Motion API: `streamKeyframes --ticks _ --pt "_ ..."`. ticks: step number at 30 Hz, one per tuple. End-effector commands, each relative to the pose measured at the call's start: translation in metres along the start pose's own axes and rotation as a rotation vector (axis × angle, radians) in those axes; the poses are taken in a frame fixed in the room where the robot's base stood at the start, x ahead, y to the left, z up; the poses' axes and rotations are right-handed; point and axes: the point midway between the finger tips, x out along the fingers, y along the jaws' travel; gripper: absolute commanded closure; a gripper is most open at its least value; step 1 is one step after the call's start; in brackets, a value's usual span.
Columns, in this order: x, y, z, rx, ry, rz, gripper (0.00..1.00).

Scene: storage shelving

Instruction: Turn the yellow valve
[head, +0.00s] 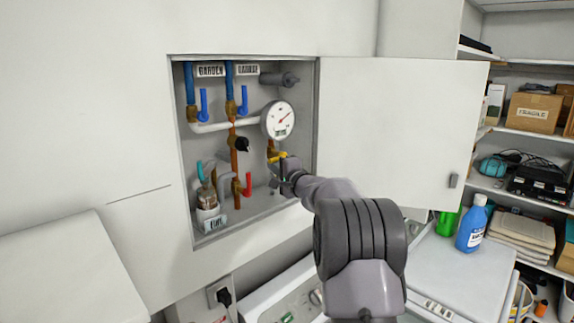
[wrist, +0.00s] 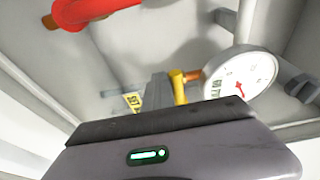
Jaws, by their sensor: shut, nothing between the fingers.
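The yellow valve (head: 277,156) is on a copper pipe inside an open wall cabinet, just below the pressure gauge. In the wrist view its yellow handle (wrist: 179,87) stands just right of my grey fingers. My gripper (head: 284,176) reaches into the cabinet and is at or just below the valve in the head view. It is shut with nothing held. In the wrist view the fingers of my gripper (wrist: 157,90) are partly hidden behind its own housing. I cannot tell whether they touch the handle.
The white gauge (head: 278,120) is close above. A red handle (head: 247,185), a black knob (head: 242,144) and blue handles (head: 204,104) are to the left. The cabinet door (head: 395,130) stands open at right. A blue bottle (head: 472,224) is on the white surface below right.

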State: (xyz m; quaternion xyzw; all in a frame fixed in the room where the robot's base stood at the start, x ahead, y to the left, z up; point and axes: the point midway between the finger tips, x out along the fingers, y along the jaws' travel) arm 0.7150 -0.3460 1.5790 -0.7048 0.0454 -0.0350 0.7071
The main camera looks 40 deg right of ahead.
Motion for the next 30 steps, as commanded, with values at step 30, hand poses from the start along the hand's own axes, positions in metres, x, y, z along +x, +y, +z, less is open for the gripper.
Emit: streamKeyframes --ticks 30 --pt "-0.077 0.004 -0.019 -0.003 0.000 -0.020 1.00"
